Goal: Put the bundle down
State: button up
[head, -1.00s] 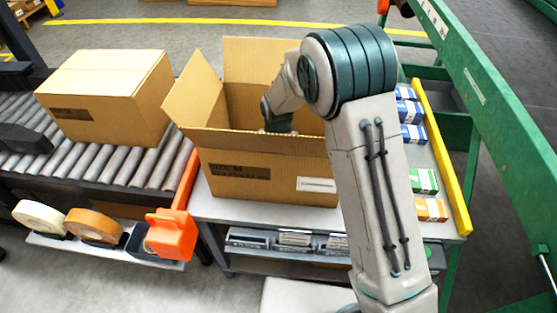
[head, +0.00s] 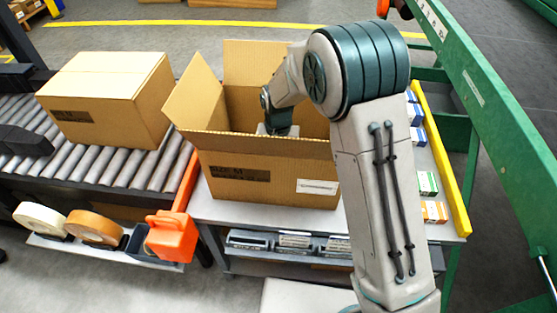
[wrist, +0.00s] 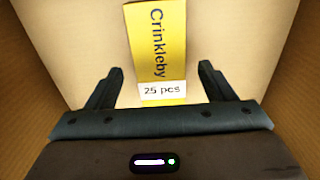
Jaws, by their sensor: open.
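The bundle (wrist: 158,50) is yellow with the words "Crinkleby" and "25 pcs". In the wrist view it lies on the pale floor of the open carton. In the head view my arm reaches down into the open carton (head: 265,185), which stands on the grey table with flaps up. The carton's front wall hides the fingers and the bundle there.
A closed carton (head: 105,95) sits on the roller conveyor (head: 95,160) at left. Tape rolls (head: 95,228) and an orange tape dispenser (head: 170,235) are at front left. Several small coloured bundles (head: 428,183) lie right of my arm, beside a yellow rail (head: 440,160) and green machine frame (head: 490,95).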

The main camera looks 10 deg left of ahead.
notch_tip(320, 180, up, 9)
jog(key=shift+p, duration=0.45)
